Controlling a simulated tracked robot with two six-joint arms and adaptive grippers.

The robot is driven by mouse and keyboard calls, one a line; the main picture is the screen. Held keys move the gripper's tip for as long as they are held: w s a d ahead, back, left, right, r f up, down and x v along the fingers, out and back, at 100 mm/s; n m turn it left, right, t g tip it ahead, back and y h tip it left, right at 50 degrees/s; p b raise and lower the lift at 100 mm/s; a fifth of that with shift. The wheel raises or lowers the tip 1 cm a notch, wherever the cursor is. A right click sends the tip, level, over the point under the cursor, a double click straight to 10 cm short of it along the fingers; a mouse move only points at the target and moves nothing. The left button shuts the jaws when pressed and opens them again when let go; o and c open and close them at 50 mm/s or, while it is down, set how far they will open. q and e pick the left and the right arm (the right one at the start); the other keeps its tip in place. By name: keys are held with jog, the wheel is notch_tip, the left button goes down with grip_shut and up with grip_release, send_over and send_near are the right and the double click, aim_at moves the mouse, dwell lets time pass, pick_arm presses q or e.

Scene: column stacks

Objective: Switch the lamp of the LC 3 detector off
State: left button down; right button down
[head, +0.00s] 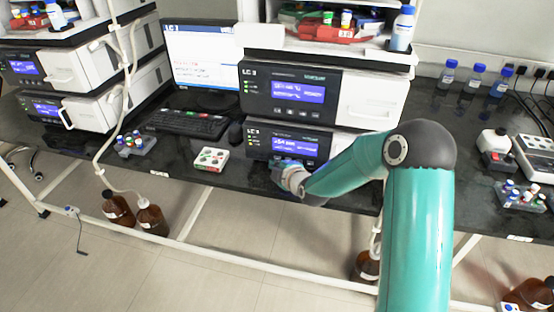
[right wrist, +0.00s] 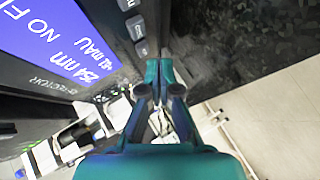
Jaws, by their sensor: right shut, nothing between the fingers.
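The LC 3 detector (head: 259,141) is the lower module of the middle stack. Its lit blue display (head: 296,147) shows in the head view and, close up, in the right wrist view (right wrist: 50,35), where "254 nm", "mAU" and "NO FL" can be read. A row of small grey keys (right wrist: 141,48) lies along the panel beside the display. My right gripper (right wrist: 159,66) is shut and empty, its tips close to the end key of that row; I cannot tell whether they touch the panel. In the head view my right gripper (head: 278,167) is low at the detector's front, partly hiding it. My left gripper is not in view.
The upper LC 3 module (head: 320,95) sits directly above.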

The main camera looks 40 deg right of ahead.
jog(key=shift+w+d+b, duration=0.4)
jog(key=shift+w+d, duration=0.05)
jog(key=shift+d, duration=0.1)
dwell(0.8)
jog(key=shift+a, duration=0.1)
jog(key=shift+s+a+b, duration=0.3)
jog(key=shift+b, duration=0.05)
jog(key=shift+s+a, duration=0.25)
jog(key=shift+s+a+b, duration=0.45)
jog(key=shift+s+a, duration=0.1)
jog(key=shift+a, duration=0.15)
jog(key=shift+s+a+b, duration=0.3)
jog(key=shift+s+a, duration=0.8)
jog(key=shift+a, duration=0.1)
jog(key=shift+r, duration=0.1)
